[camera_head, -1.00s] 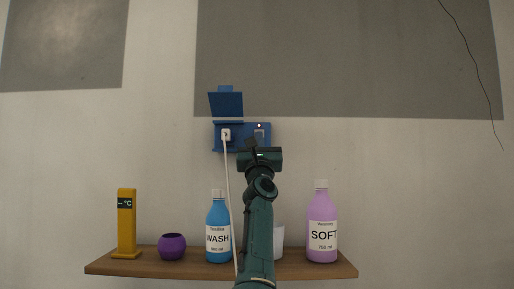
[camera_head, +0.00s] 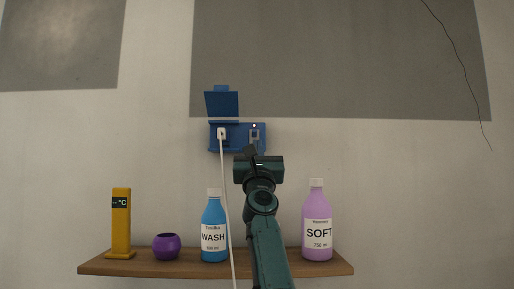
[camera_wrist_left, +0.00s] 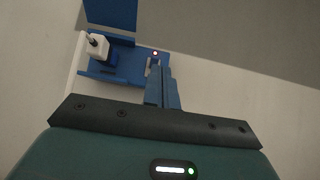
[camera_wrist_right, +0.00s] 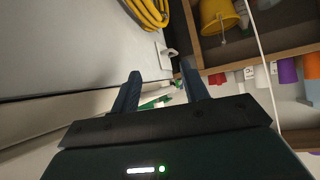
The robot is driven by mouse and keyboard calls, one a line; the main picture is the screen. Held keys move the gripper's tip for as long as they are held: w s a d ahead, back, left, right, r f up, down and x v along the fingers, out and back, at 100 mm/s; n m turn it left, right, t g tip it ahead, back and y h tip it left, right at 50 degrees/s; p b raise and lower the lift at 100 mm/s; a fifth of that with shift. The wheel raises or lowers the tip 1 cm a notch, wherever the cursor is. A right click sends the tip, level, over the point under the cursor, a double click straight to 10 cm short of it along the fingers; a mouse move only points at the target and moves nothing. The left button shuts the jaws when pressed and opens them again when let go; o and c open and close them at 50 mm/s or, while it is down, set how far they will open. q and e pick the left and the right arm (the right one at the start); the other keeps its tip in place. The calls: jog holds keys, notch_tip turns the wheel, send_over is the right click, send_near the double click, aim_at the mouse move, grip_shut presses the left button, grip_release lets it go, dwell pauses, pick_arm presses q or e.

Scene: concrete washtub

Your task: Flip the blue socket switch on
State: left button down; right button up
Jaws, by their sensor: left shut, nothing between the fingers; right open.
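The blue socket (camera_head: 229,139) is on the wall above the shelf, its lid raised. A white plug (camera_head: 221,133) with a white cable sits in its left part. The switch (camera_head: 255,136) is in its right part, below a small lit red light (camera_head: 254,126). My left gripper (camera_head: 249,151) is just below and in front of the switch. In the left wrist view its shut, empty fingers (camera_wrist_left: 162,82) point at the switch and partly hide it; I cannot tell if they touch. My right gripper (camera_wrist_right: 160,74) is open and empty, away from the socket.
Below is a wooden shelf (camera_head: 180,265) with a yellow thermometer (camera_head: 121,224), purple pot (camera_head: 166,247), blue WASH bottle (camera_head: 214,228) and purple SOFT bottle (camera_head: 317,226). The cable (camera_head: 227,200) hangs left of my arm. A yellow coil (camera_wrist_right: 148,12) is near my right gripper.

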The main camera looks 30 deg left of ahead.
pick_arm(q)
jog(key=s+p, duration=0.1)
jog(key=s+d+p, duration=0.2)
jog(key=s, duration=0.1)
jog(key=shift+r, duration=0.25)
pick_arm(e)
jog(key=shift+s+d+r+g, duration=0.1)
jog(key=shift+d+r+g, duration=0.25)
jog(key=shift+d+g, duration=0.05)
